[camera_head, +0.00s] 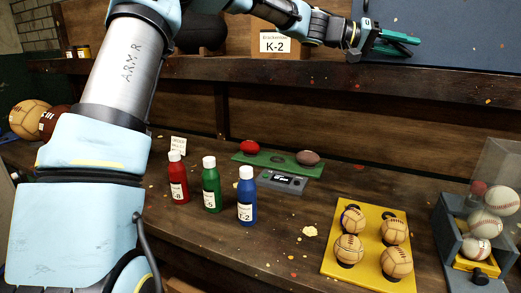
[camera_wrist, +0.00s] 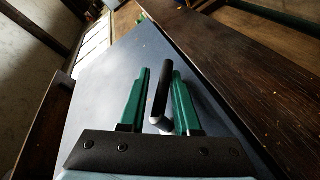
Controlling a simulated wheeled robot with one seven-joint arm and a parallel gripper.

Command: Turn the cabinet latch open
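The blue-grey cabinet door (camera_head: 460,32) is at the top right of the head view and fills the middle of the wrist view (camera_wrist: 210,65). The latch (camera_wrist: 165,88) is a black bar with a pale end near the gripper base. My gripper (camera_head: 412,45) has green fingers and is at the door. In the wrist view my gripper (camera_wrist: 160,74) is open with the latch bar between its fingers. A gap shows on the left of the bar; the right finger is very close, and contact is unclear. The latch is not clearly visible in the head view.
A dark wooden shelf edge (camera_head: 300,70) runs below my gripper. On the bench below stand red (camera_head: 178,180), green (camera_head: 211,187) and blue (camera_head: 246,197) bottles, a yellow ball tray (camera_head: 337,262) and a clear-sided box of baseballs (camera_head: 446,228). A K-2 sign (camera_head: 275,44) is left of my wrist.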

